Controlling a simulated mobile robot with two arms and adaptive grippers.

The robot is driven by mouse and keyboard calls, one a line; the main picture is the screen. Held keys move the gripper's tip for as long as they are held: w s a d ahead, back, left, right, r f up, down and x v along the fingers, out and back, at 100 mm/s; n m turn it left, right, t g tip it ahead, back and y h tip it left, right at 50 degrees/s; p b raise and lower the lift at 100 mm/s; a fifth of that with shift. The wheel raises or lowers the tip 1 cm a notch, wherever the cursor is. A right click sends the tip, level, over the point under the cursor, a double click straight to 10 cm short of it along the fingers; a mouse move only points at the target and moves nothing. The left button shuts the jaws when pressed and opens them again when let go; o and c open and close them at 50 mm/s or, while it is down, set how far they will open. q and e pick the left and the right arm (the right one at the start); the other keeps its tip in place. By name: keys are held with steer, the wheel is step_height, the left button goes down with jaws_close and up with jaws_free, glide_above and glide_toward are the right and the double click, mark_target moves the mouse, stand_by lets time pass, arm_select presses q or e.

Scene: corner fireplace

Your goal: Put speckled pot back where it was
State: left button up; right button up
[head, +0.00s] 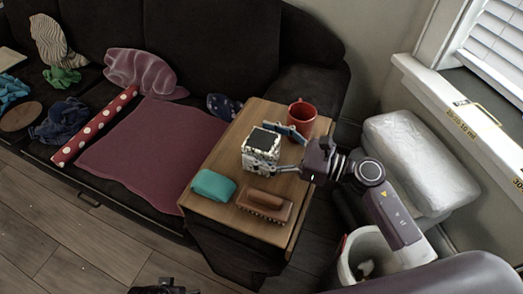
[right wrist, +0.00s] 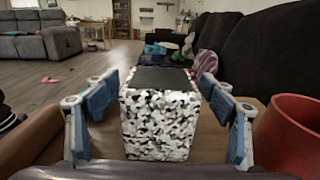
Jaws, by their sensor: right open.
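The speckled pot (head: 259,160), a white and black square block shape with a dark top, stands upright on the small wooden table (head: 226,165). In the right wrist view the pot (right wrist: 160,122) fills the middle, between the blue-padded fingers of my right gripper (right wrist: 158,98). In the head view my right gripper (head: 283,150) reaches in from the right at the pot's side. A dark part at the bottom edge looks like my left gripper (head: 165,287), mostly cut off.
A red mug (head: 302,116) stands behind the right gripper, close to one finger. A teal case (head: 213,186) and a brown brush (head: 264,204) lie at the table's front. The dark sofa (head: 215,45) borders the table; a white bin (head: 368,246) stands at right.

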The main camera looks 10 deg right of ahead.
steer(key=c, duration=1.5)
steer(key=shift+r, duration=0.1)
steer(key=shift+c, duration=0.9)
steer(key=shift+r, duration=0.1)
